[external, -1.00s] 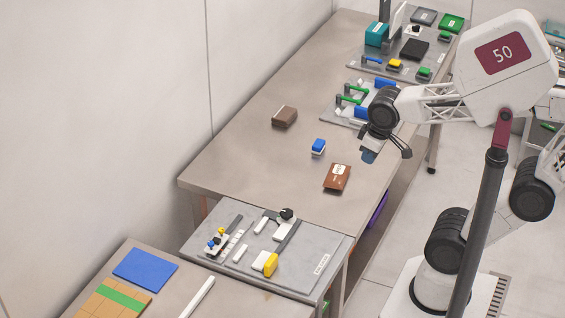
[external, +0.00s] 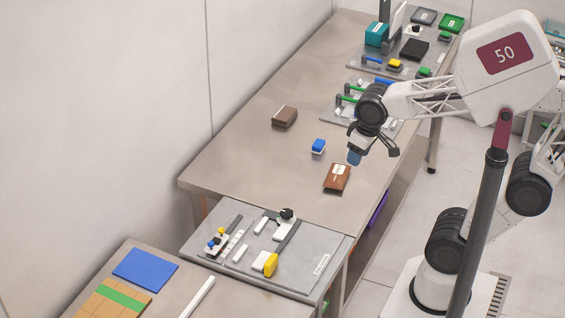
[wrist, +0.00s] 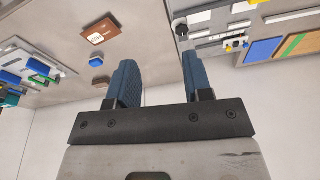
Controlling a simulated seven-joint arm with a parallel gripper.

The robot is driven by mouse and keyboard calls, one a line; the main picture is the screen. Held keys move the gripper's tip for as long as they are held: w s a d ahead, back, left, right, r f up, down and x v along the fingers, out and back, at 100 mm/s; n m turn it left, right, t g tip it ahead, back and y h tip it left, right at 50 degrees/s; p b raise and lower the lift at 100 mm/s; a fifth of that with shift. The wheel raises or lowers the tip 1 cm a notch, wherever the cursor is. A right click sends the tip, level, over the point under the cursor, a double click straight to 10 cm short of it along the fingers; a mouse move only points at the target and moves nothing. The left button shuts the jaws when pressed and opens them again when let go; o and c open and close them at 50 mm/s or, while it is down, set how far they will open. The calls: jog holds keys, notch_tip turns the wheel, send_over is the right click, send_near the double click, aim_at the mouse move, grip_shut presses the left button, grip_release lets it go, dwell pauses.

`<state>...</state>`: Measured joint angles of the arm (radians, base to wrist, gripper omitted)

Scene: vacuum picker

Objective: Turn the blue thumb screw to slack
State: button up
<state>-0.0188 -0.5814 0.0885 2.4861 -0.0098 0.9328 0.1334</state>
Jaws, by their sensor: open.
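A small blue knob (external: 211,244), which may be the blue thumb screw, sits beside a yellow knob (external: 221,231) on a small white fixture at the left of the grey board (external: 318,238). The knobs are tiny here, so their setting cannot be told. In the wrist view the fixture (wrist: 236,45) shows at the upper right, beyond the right finger. My gripper (external: 354,158) is in the air above the long table's right side, well away from the fixture. In the wrist view my gripper (wrist: 157,82) has its two blue fingers apart with nothing between them.
A brown labelled packet (external: 337,177), a blue-and-white block (external: 318,146) and a dark brown box (external: 285,116) lie on the long table (external: 235,160). The grey board also bears a yellow handle (external: 270,264) and a black knob (external: 287,214). Bare tabletop lies around the loose items.

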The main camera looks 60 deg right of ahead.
jog(key=w+a+m, duration=0.4)
jog(key=w+a, duration=0.1)
jog(key=w, duration=0.6)
jog(key=m+g, duration=0.2)
jog(key=m, duration=0.8)
send_near(211, 242)
jog(key=shift+d+f, duration=0.15)
jog(key=shift+d, duration=0.05)
jog(key=shift+w+a+f, duration=0.15)
jog(key=shift+a+f, duration=0.1)
jog(key=shift+f, duration=0.1)
jog(key=shift+f, duration=3.8)
grip_shut()
